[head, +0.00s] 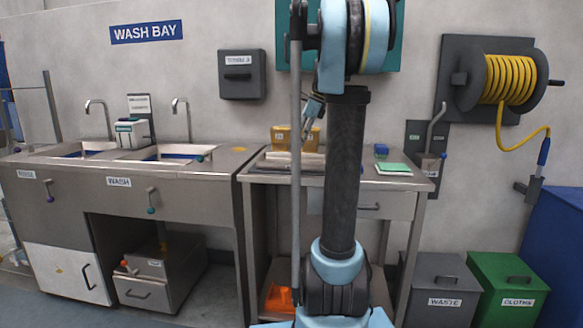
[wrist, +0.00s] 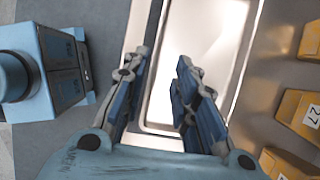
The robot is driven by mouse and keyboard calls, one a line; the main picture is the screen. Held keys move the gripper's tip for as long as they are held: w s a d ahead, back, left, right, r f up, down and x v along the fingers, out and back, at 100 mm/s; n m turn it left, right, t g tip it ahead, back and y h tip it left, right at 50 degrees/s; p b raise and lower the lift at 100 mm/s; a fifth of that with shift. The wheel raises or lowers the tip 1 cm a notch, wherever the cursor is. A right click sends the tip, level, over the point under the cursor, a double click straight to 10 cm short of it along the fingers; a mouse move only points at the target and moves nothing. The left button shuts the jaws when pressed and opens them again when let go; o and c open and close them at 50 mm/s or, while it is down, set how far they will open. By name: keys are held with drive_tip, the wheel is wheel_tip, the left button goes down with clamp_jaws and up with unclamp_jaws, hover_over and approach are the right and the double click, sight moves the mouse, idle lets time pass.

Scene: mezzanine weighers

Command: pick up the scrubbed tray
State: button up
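A shiny metal tray (wrist: 203,50) with a raised rim lies under my gripper in the wrist view, running past the top edge. It appears to be the pale, low shape (head: 306,161) on the steel table in the head view, partly behind my arm. My gripper (wrist: 162,62) is open, with its two blue-padded fingers apart over the tray's left part and nothing held between them. How far the fingertips are above the tray I cannot tell. In the head view my gripper (head: 311,108) is mostly hidden behind the arm.
Yellow numbered blocks (wrist: 299,112) stand right of the tray; yellow boxes (head: 281,138) show at the table's back. A green pad (head: 393,169) and a small blue item (head: 381,150) lie on the table's right. Wash sinks (head: 177,153) are left, waste bins (head: 440,285) lower right.

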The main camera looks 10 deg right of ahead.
drive_tip(key=x, duration=0.9)
drive_tip(key=shift+s+f, duration=0.1)
drive_tip(key=shift+f, duration=0.25)
clamp_jaws()
